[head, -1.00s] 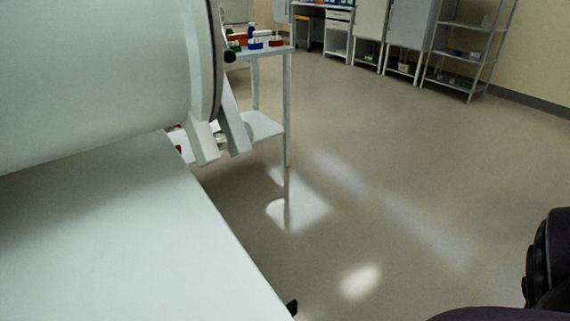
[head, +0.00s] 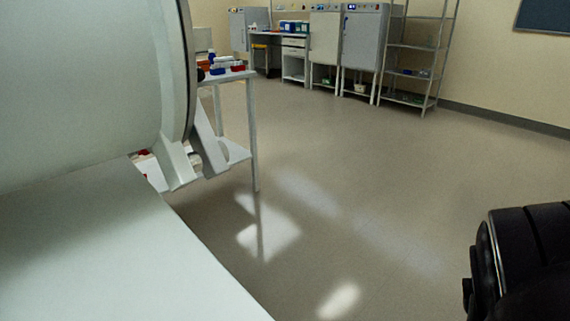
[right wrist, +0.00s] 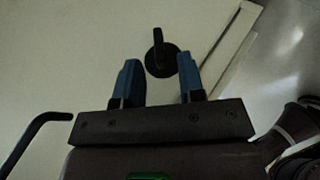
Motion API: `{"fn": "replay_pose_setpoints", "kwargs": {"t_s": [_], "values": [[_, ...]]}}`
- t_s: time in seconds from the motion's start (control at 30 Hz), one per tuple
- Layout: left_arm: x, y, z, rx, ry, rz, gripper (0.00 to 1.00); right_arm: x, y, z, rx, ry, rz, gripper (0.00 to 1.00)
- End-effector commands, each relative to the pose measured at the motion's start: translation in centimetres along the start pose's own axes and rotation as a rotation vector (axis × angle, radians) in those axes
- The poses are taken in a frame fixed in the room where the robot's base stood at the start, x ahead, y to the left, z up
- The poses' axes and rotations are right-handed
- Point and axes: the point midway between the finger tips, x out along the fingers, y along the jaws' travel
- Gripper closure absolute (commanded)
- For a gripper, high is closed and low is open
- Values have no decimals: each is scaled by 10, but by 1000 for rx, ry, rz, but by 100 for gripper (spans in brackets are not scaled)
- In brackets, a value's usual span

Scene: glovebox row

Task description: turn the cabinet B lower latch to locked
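In the right wrist view, a black latch (right wrist: 160,54) with a round base and a short lever sits on a pale flat panel (right wrist: 85,50). The lever points up in the picture, tilted slightly. My right gripper (right wrist: 158,72) is open, its two blue fingers apart. The latch shows between and just beyond the fingertips, and nothing is held. I cannot tell whether the fingers touch it, or read any cabinet label. My left gripper is in neither current view; the right gripper is outside the head view.
A black bar handle (right wrist: 40,135) is at the wrist view's lower left. In the head view, a large white cylinder (head: 80,85) and a white surface (head: 110,250) fill the left. A cart (head: 253,130) carries colored items. Cabinets (head: 362,45) and a shelf rack (head: 415,60) stand behind open floor.

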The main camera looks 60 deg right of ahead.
Motion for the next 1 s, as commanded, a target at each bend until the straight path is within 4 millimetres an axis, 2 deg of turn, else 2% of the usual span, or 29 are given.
{"fn": "replay_pose_setpoints", "kwargs": {"t_s": [0.03, 0.1, 0.3, 0.67, 0.7, 0.93, 1.0], "values": [[0, 0, 5, -6, -1, 0, 64, 8, -6, 1, 2, -1, -8, 64], [1, 0, 5, -13, 14, -4, 64, 18, -5, 0, 2, -1, -7, 64], [1, -2, 5, -25, 45, -11, 64, 34, -3, 0, 3, 0, -4, 64], [1, -3, 3, -28, 58, -14, 64, 39, 1, 0, 1, 0, 1, 64], [1, -3, 3, -28, 58, -14, 64, 39, 1, 0, 1, 0, 1, 65], [1, -3, 3, -28, 58, -14, 64, 39, 1, 0, 1, 0, 1, 100], [1, -3, 3, -28, 58, -14, 64, 39, 0, 0, 1, 0, 1, 100]]}}
